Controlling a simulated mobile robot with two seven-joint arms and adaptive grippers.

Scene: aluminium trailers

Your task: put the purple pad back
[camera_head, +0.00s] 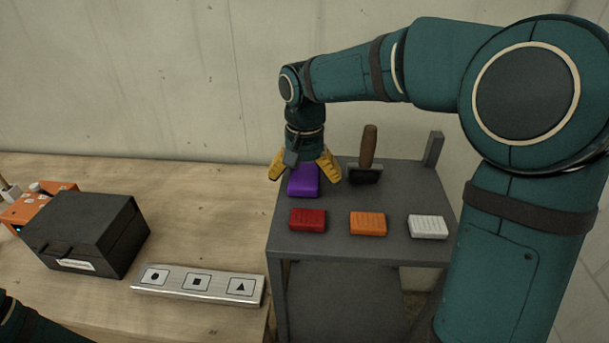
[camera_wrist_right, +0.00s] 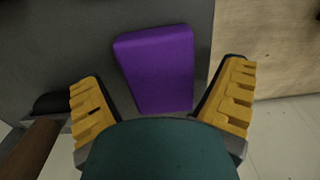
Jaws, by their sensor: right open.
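The purple pad (camera_head: 303,184) lies on the grey stand (camera_head: 350,248), near its back left edge. It also shows in the right wrist view (camera_wrist_right: 155,68), lying between the two yellow fingers and slightly turned. My right gripper (camera_head: 305,172) is above the pad, pointing down. Its fingers are spread wide with nothing held between them, and the wrist view (camera_wrist_right: 162,112) shows a gap on both sides of the pad.
Red (camera_head: 307,220), orange (camera_head: 368,223) and white (camera_head: 428,227) pads lie along the stand's front. A wooden-handled stamp (camera_head: 367,158) stands right of the gripper. A black box (camera_head: 85,233), a metal strip with symbols (camera_head: 197,285) and an orange item (camera_head: 36,205) are on the wooden table (camera_head: 190,205).

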